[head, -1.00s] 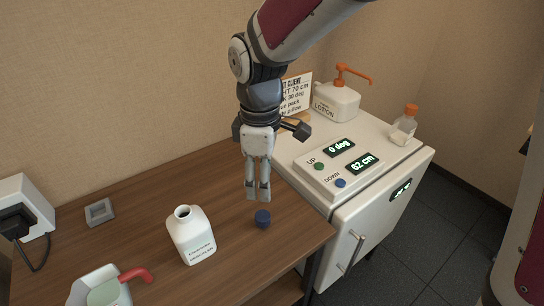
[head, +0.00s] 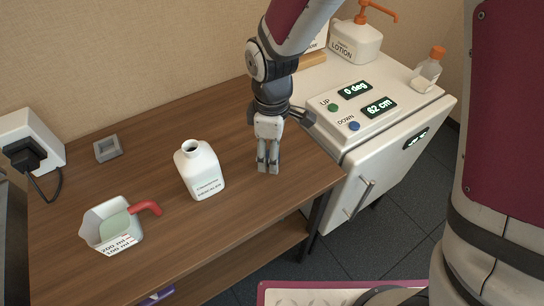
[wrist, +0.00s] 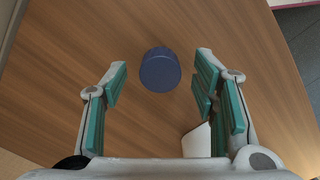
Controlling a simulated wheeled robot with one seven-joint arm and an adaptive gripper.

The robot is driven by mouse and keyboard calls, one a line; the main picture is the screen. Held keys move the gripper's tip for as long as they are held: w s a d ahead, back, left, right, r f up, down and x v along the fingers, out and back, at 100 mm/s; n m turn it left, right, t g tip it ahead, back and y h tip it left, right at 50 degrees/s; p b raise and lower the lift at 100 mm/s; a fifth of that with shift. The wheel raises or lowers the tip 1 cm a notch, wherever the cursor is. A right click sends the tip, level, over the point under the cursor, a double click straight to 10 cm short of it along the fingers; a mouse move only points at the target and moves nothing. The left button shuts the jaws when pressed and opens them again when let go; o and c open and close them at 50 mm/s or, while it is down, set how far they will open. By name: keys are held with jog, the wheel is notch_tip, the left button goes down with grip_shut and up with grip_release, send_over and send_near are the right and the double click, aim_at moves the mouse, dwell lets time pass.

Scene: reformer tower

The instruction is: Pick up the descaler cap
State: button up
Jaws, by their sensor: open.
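The descaler cap (wrist: 160,70) is small, round and dark blue. In the wrist view it lies on the brown wooden table between the fingertips of my open gripper, with space on both sides. In the head view the cap does not show, and my gripper (head: 268,166) points down close over the table, right of the white descaler bottle (head: 200,171). The bottle stands upright with its mouth open. A white piece of what looks like the bottle (wrist: 197,141) shows near the right finger in the wrist view.
A measuring jug (head: 112,221) with a red handle stands front left on the table (head: 160,120). A grey square frame (head: 108,148) and a wall box with a plug (head: 31,143) are farther left. A white cabinet (head: 385,150) with a control panel adjoins on the right.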

jog(key=shift+f, duration=0.65)
jog(key=c, duration=0.9)
jog(key=shift+o, duration=0.2)
jog(key=shift+r, duration=0.5)
jog(key=r, duration=0.3)
jog(key=shift+s+p, duration=0.3)
jog(key=shift+s, duration=0.05)
jog(key=s+a, duration=0.1)
jog(key=s, duration=0.9)
jog(key=s+a+r, duration=0.1)
jog(key=s, duration=0.4)
jog(key=shift+s+a+p, duration=0.1)
jog(key=shift+a+p, duration=0.25)
